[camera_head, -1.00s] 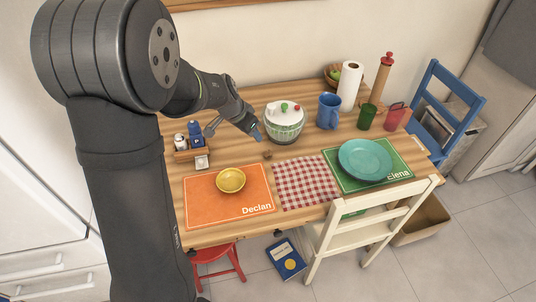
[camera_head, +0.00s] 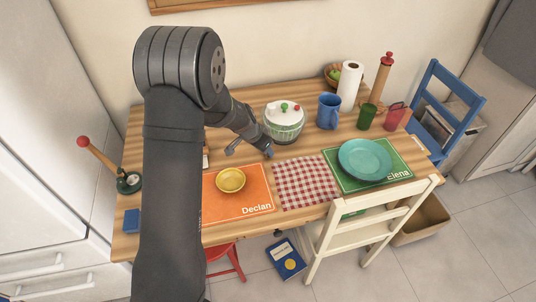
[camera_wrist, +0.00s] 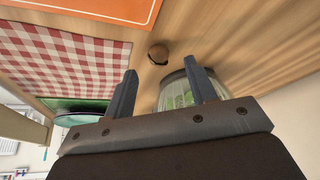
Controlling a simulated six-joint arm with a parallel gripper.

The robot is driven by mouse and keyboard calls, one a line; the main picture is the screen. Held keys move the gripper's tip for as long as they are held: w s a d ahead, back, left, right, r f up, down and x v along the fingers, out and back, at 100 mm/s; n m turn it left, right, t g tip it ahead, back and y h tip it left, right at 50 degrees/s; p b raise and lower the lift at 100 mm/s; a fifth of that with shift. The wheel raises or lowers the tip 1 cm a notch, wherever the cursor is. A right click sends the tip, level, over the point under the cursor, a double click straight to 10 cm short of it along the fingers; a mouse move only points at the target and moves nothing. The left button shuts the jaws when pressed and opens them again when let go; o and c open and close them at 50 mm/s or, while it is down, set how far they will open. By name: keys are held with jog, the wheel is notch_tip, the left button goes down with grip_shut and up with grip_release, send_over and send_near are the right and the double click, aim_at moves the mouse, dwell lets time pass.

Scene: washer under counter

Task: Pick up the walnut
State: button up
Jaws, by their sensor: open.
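The walnut (camera_wrist: 158,54) is a small round brown thing on the bare wooden table. In the wrist view it lies just beyond and between my two fingertips, apart from them. My gripper (camera_wrist: 161,68) is open and empty, its dark fingers pointing towards the walnut. In the head view my gripper (camera_head: 267,151) is low over the table, in front of the lidded bowl. The walnut cannot be made out there; my gripper seems to hide it.
A green and white lidded bowl (camera_head: 284,126) stands close behind my gripper. A checked cloth (camera_head: 306,188) and an orange placemat (camera_head: 214,209) with a yellow bowl (camera_head: 230,180) lie in front. A blue pitcher (camera_head: 328,111) stands to the right.

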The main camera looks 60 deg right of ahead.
jog(key=x, duration=0.4)
jog(key=shift+s+d, duration=0.2)
jog(key=c, duration=1.1)
